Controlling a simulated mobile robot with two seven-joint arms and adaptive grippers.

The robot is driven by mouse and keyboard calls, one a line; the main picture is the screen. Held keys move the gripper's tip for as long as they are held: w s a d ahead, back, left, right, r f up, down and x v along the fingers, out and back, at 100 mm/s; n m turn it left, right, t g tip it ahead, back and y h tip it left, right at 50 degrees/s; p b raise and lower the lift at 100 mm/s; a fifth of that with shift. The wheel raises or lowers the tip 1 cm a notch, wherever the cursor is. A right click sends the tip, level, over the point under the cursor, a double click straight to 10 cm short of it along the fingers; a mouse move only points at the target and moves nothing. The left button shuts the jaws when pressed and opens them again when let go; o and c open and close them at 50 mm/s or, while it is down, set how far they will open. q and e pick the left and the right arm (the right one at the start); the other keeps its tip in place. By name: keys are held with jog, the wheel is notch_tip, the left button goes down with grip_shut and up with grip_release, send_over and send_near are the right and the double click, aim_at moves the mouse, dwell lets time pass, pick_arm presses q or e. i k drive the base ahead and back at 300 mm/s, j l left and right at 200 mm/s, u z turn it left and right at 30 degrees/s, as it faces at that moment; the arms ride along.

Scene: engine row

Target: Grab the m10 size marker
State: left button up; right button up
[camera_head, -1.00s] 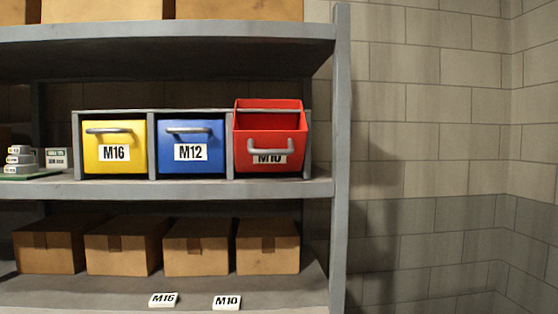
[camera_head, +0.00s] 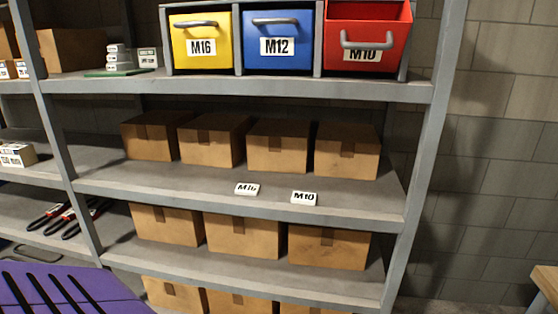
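The M10 size marker (camera_head: 304,198) is a small white block with black lettering. It lies near the front edge of the shelf (camera_head: 150,183) below the drawers, toward the right. A similar white M16 marker (camera_head: 247,189) lies to its left, with a gap between them. The red M10 drawer (camera_head: 368,38) sits at the upper right and is pulled out or tilted forward. Neither of my grippers is in view.
Yellow M16 (camera_head: 201,40) and blue M12 (camera_head: 277,41) drawers stand beside the red one. Several cardboard boxes (camera_head: 277,147) stand behind the markers. A grey shelf post (camera_head: 427,150) is right of them. A purple surface with black slots (camera_head: 65,290) is at the lower left.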

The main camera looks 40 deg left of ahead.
aim_at(298, 197)
jog(key=i+j+u, duration=0.45)
jog(key=j+u, duration=0.2)
jog(key=j, duration=0.2)
jog(key=i+j+u, duration=0.3)
